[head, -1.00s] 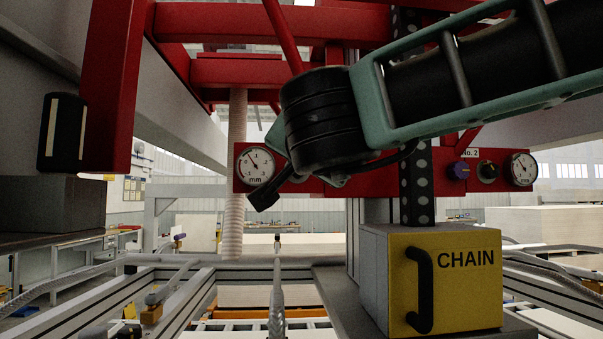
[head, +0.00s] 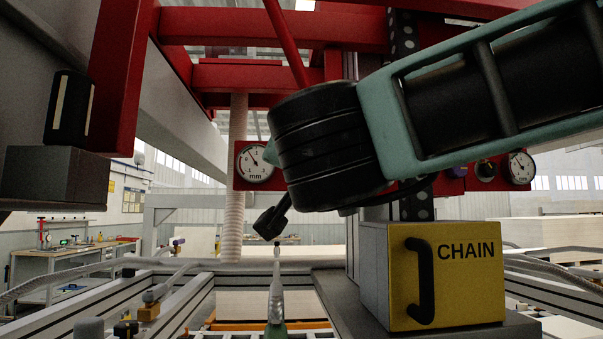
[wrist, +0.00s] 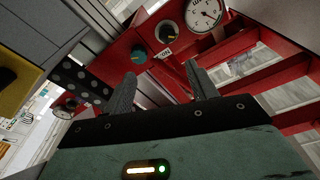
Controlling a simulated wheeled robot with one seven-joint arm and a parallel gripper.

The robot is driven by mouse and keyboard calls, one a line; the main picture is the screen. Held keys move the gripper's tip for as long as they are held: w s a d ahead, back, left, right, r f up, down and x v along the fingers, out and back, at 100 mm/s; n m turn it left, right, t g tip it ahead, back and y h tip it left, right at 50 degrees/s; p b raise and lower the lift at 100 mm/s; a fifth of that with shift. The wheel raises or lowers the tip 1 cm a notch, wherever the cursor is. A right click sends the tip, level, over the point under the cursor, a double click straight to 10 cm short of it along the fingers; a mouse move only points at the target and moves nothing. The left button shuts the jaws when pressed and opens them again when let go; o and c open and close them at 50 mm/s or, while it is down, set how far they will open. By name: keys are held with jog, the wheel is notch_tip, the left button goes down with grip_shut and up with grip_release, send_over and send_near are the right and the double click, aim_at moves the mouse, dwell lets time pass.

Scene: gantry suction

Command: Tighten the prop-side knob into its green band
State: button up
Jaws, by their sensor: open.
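A red panel carries a left dial gauge (head: 255,162) marked mm and a right gauge (head: 521,167). A purple knob (head: 457,171) and a dark knob (head: 487,171) sit beside the right gauge. The wrist view shows a teal knob (wrist: 138,55), a black knob with a yellow mark (wrist: 169,32) and a large gauge (wrist: 206,12). I cannot tell which knob is prop-side, and no green band is clear. My gripper (wrist: 163,86) is open and empty, its grey fingers apart below these knobs in the picture.
A yellow CHAIN box (head: 450,275) with a black handle stands below the panel, beside a perforated dark post (head: 402,42). Red beams (head: 270,28) run overhead. A ribbed hose (head: 236,200) hangs at the left. Rails (head: 160,300) lie below.

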notch_tip(320, 180, down, 4)
jog(key=a+n+t+b, duration=0.2)
jog(key=n+t+b, duration=0.1)
jog(key=p+x, duration=0.5)
jog(key=x, duration=1.2)
jog(key=shift+w+d, duration=0.3)
